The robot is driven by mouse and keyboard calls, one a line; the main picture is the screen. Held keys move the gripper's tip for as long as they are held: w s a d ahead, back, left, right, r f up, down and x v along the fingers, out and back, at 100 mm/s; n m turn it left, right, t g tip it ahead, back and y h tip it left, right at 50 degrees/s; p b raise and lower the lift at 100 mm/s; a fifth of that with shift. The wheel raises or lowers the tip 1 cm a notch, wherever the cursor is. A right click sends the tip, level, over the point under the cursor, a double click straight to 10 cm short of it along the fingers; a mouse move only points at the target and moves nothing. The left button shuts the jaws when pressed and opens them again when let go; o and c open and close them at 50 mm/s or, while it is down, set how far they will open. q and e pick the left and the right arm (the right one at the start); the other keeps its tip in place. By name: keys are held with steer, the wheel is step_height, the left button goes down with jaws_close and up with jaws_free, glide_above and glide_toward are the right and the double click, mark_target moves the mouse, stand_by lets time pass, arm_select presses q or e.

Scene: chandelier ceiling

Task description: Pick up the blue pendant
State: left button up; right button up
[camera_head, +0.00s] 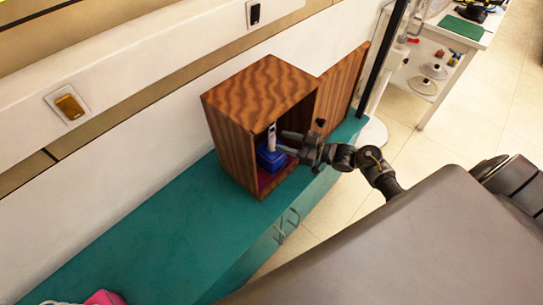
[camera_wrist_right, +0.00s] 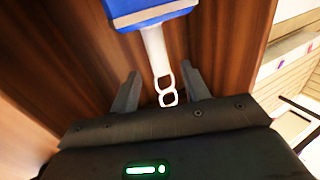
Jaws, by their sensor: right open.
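The blue pendant (camera_head: 270,158) is inside a small wooden cabinet (camera_head: 236,135) whose door (camera_head: 341,85) stands open. In the right wrist view, the pendant's blue body (camera_wrist_right: 150,12) is at the top, cut off by the frame. Its pale stem and chain links run down between my finger pads. My right gripper (camera_head: 283,142) reaches into the cabinet opening from the right. In the wrist view, the right gripper (camera_wrist_right: 161,84) is open, with a finger on each side of the stem and links and a gap on both sides. My left gripper is out of view.
The cabinet stands on a long teal-topped counter (camera_head: 130,240) along the wall. A pink object (camera_head: 104,298) lies at its near left end. The open door and cabinet walls bound the space around my right gripper. A white table (camera_head: 452,35) stands farther back.

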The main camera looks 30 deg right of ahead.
mark_target(272, 138)
steer(key=b+x, duration=0.1)
steer(key=x, duration=0.3)
steer(key=shift+w+a+f+b, duration=0.1)
steer(key=shift+w+a+b, duration=0.15)
steer(key=shift+b, duration=0.1)
steer(key=shift+w+a, duration=0.15)
steer(key=shift+w, duration=0.05)
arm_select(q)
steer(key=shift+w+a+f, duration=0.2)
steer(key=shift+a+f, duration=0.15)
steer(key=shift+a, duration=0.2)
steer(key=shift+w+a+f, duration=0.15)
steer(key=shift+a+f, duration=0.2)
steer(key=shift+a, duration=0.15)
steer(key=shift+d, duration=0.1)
arm_select(e)
steer(key=shift+c, duration=0.5)
steer(key=shift+c, duration=1.1)
jaws_close()
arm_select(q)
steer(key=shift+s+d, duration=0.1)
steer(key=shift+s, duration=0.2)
